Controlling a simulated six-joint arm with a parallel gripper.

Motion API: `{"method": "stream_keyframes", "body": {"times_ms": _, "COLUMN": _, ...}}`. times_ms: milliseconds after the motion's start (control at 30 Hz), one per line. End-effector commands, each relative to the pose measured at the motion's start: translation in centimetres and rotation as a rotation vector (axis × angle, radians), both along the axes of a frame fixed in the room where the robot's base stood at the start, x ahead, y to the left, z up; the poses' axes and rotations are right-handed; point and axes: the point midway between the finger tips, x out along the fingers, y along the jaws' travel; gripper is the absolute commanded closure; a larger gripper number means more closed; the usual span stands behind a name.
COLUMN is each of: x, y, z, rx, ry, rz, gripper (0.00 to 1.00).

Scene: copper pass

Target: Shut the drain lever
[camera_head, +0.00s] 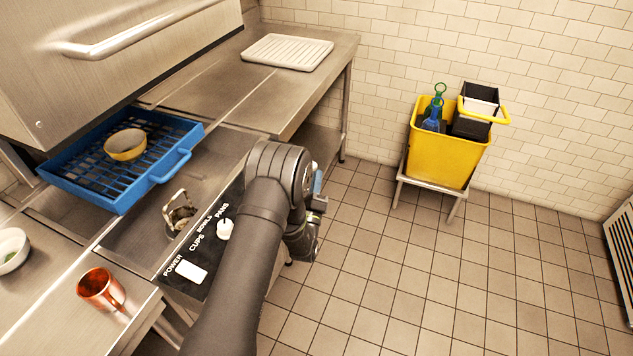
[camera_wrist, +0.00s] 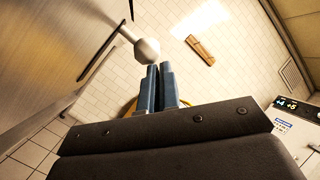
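In the wrist view a thin rod with a pale grey ball knob (camera_wrist: 147,48), which looks like the drain lever, slants in from the upper left. My gripper (camera_wrist: 162,68) has its two blue fingers side by side, shut with nothing visible between them. The knob is just beyond and left of the fingertips; I cannot tell if they touch. In the head view my gripper (camera_head: 317,183) is beyond the right side of the control panel (camera_head: 205,250), partly behind my arm. My arm hides most of the lever area there.
A copper mug (camera_head: 101,289) and white bowl (camera_head: 12,249) stand front left. A yellow bucket (camera_head: 436,158) stands right; the tiled floor between is clear.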

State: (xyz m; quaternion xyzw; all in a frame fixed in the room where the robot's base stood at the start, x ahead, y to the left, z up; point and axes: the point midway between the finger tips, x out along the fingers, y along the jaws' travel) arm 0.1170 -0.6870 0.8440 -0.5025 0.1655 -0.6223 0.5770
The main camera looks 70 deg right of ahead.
Motion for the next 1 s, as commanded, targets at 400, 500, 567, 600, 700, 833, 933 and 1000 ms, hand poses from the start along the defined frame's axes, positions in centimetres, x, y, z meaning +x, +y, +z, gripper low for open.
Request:
{"method": "stream_keyframes", "body": {"times_ms": 400, "x": -2.7, "y": 1.3, "z": -2.4, "rx": 0.0, "ry": 0.0, "rz": -0.002, "gripper": 1.0}}
{"method": "stream_keyframes", "body": {"times_ms": 500, "x": -3.2, "y": 3.3, "z": -3.5, "rx": 0.004, "ry": 0.0, "rz": 0.0, "gripper": 1.0}}
{"method": "stream_keyframes", "body": {"times_ms": 567, "x": -3.4, "y": 4.6, "z": -4.2, "rx": 0.005, "ry": 0.0, "rz": 0.001, "gripper": 1.0}}
{"method": "stream_keyframes", "body": {"times_ms": 600, "x": -3.6, "y": 5.4, "z": -4.6, "rx": 0.004, "ry": 0.0, "rz": 0.0, "gripper": 1.0}}
{"method": "stream_keyframes", "body": {"times_ms": 700, "x": -4.0, "y": 7.2, "z": -5.5, "rx": 0.004, "ry": 0.001, "rz": 0.0, "gripper": 1.0}}
{"method": "stream_keyframes", "body": {"times_ms": 833, "x": -4.3, "y": 9.0, "z": -6.3, "rx": 0.003, "ry": 0.0, "rz": -0.001, "gripper": 1.0}}
{"method": "stream_keyframes", "body": {"times_ms": 933, "x": -4.4, "y": 9.8, "z": -6.7, "rx": 0.001, "ry": 0.0, "rz": 0.0, "gripper": 1.0}}
{"method": "stream_keyframes", "body": {"times_ms": 1000, "x": -4.5, "y": 10.1, "z": -6.8, "rx": 0.001, "ry": 0.0, "rz": 0.0, "gripper": 1.0}}
